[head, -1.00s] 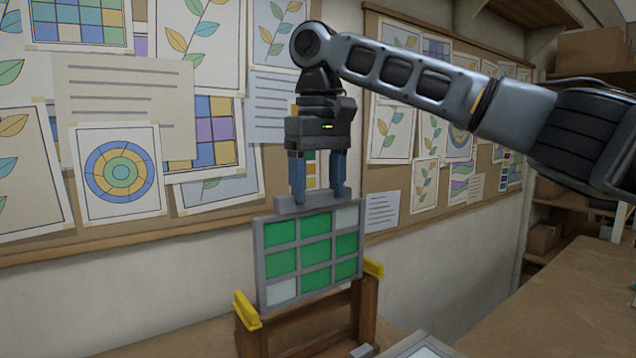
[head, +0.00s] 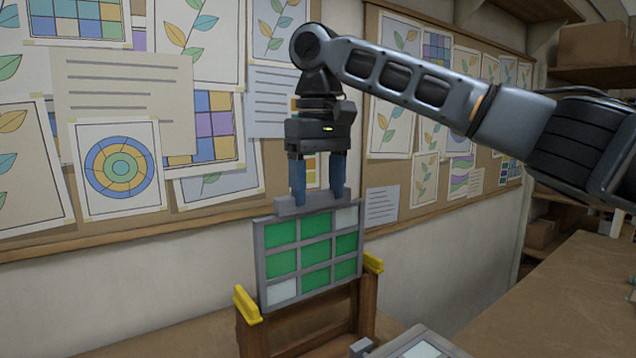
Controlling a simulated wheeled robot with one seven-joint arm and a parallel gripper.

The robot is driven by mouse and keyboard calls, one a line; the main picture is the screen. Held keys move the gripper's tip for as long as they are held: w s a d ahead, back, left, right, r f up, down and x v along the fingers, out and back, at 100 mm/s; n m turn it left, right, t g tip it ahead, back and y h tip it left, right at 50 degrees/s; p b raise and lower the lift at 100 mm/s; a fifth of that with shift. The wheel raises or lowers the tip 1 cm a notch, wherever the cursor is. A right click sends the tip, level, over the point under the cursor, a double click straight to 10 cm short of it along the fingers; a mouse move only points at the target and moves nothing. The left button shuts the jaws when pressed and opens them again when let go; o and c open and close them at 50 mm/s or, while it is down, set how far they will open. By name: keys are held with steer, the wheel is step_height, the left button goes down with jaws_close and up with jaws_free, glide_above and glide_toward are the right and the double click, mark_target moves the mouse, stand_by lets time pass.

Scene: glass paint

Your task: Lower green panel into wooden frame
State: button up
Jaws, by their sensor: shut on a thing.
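The green panel (head: 316,249) is a grey-framed grid of green panes with a pale pane at the upper right and another at the lower left. My gripper (head: 319,198) is shut on the grey grip bar along the panel's top and holds the panel upright. The wooden frame (head: 366,312) stands below, with yellow pieces (head: 246,304) on its two side posts. The panel's lower edge is between the posts, near the yellow pieces. I cannot tell whether it sits in the grooves. The frame's bottom is cut off by the picture edge.
Another grey-framed panel (head: 424,347) lies partly in view at the bottom, right of the wooden frame. A pinboard with pinned papers (head: 118,167) covers the wall behind. A brown work surface (head: 570,300) at the right is clear.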

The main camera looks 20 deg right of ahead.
mark_target(318, 233)
steer(key=shift+f+b, duration=1.55)
steer(key=shift+f, duration=6)
steer(key=o, duration=1.2)
steer(key=shift+f, duration=0.1)
steer(key=shift+r+p, duration=3.6)
steer(key=shift+p, duration=0.05)
steer(key=shift+f, duration=0.1)
